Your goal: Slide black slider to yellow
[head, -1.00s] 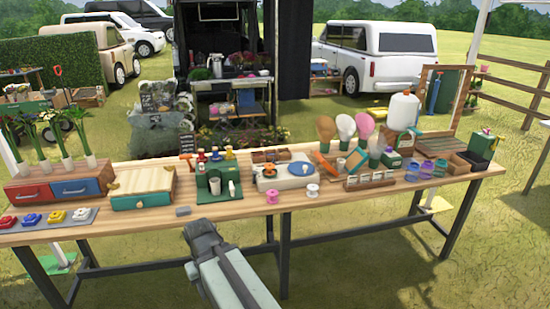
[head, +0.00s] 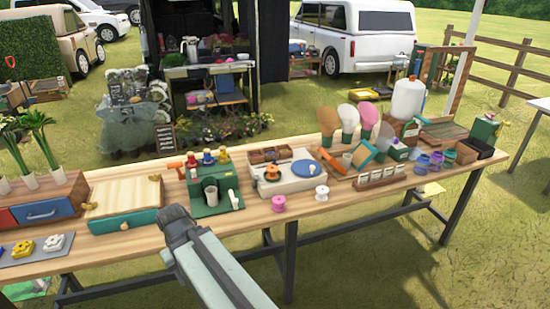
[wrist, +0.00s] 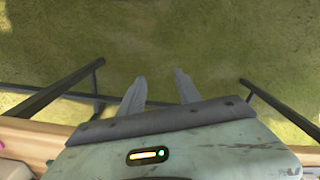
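I cannot make out a black slider in either view. At the left end of the table, a grey board (head: 35,256) carries a yellow flower-shaped piece (head: 22,249) and a white one (head: 54,243); the picture's edge cuts the board off. My gripper (head: 177,218) overlaps the table's front edge in the head view, right of the board, and its fingertips are unclear there.
The wooden table (head: 255,213) is crowded. A drawer box (head: 122,195), a green stand (head: 210,195), a turntable (head: 306,168) and pink (head: 278,203) and white spools (head: 322,193) stand along it. Dark table legs (wrist: 68,85) show in the wrist view. Grass is open in front.

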